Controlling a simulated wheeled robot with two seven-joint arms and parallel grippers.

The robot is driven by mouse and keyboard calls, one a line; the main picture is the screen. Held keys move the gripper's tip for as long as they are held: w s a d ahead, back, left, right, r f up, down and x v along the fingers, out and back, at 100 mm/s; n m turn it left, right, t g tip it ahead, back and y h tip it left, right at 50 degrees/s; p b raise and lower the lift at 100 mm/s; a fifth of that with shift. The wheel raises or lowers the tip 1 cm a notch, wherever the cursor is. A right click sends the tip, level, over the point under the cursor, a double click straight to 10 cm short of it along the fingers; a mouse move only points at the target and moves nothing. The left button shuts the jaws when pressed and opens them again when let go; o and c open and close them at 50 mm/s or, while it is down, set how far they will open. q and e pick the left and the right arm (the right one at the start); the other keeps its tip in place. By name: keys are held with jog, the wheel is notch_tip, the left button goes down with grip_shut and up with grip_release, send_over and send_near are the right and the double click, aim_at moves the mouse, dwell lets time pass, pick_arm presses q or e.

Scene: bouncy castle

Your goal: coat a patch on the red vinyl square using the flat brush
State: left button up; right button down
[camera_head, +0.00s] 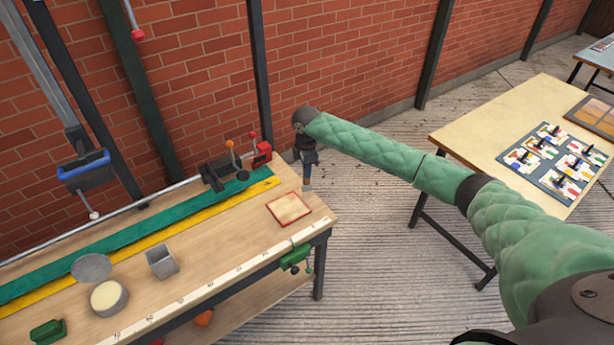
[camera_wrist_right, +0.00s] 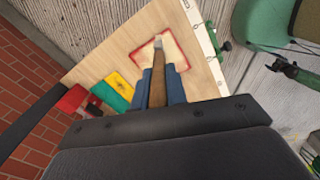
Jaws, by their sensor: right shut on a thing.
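The red vinyl square (camera_head: 271,206) lies flat near the right end of the workbench. It has a red border, and its middle is pale cream. My right gripper (camera_head: 307,178) is beyond the square's far right side, above the bench's right end. In the right wrist view its blue fingers (camera_wrist_right: 160,86) are shut on the wooden handle of the flat brush (camera_wrist_right: 157,93). The brush's pale tip (camera_wrist_right: 158,43) overlaps the square (camera_wrist_right: 172,40) in that view; I cannot tell whether it touches. My left gripper is not in view.
On the workbench (camera_head: 215,250) stand an open round tin (camera_head: 108,299) with cream contents, a round lid (camera_head: 91,267) and a square metal box (camera_head: 162,263). A green clamp (camera_head: 295,257) grips the front edge. A second table (camera_head: 480,130) stands right. The bench around the square is clear.

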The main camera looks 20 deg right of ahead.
jog(key=shift+w+d+r, duration=0.1)
jog(key=shift+r, duration=1.3)
jog(key=shift+f, duration=0.15)
